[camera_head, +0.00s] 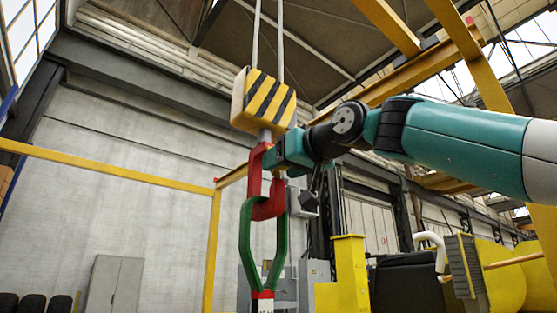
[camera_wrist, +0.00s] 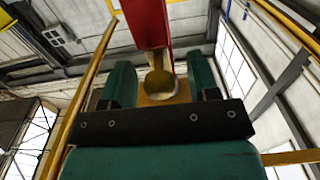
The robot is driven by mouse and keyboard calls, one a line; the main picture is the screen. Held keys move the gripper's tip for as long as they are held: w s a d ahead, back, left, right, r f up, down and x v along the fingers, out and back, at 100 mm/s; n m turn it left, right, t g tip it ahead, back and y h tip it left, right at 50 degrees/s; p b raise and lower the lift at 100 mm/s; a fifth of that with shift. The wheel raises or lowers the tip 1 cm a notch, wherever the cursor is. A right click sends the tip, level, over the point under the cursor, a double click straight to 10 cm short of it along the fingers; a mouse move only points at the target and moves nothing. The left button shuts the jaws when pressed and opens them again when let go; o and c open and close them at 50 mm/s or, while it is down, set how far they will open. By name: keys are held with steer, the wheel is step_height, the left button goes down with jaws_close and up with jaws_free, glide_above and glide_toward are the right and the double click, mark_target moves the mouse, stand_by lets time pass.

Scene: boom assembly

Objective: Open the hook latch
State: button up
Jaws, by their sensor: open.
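A red hook (camera_head: 255,165) hangs below a yellow-and-black striped block (camera_head: 264,100). A green link (camera_head: 246,235) passes through the hook's lower bend and hangs down from it. My gripper (camera_head: 276,156) is at the hook's upper right side. In the wrist view, the red hook (camera_wrist: 147,22) comes down from the top centre, close in front of my gripper (camera_wrist: 161,82). The teal fingers stand apart on either side of a yellowish part with a round end (camera_wrist: 161,85). I cannot tell whether the fingers touch it. The hook latch is not clearly distinguishable in the head view.
Two cables (camera_head: 281,40) run up from the block. Yellow machinery (camera_head: 350,270) stands below and to the right. A yellow frame (camera_head: 212,250) stands at the left, before a pale wall (camera_head: 120,190). The space left of the hook looks free.

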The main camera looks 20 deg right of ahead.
steer(key=shift+x, duration=0.8)
jaws_close()
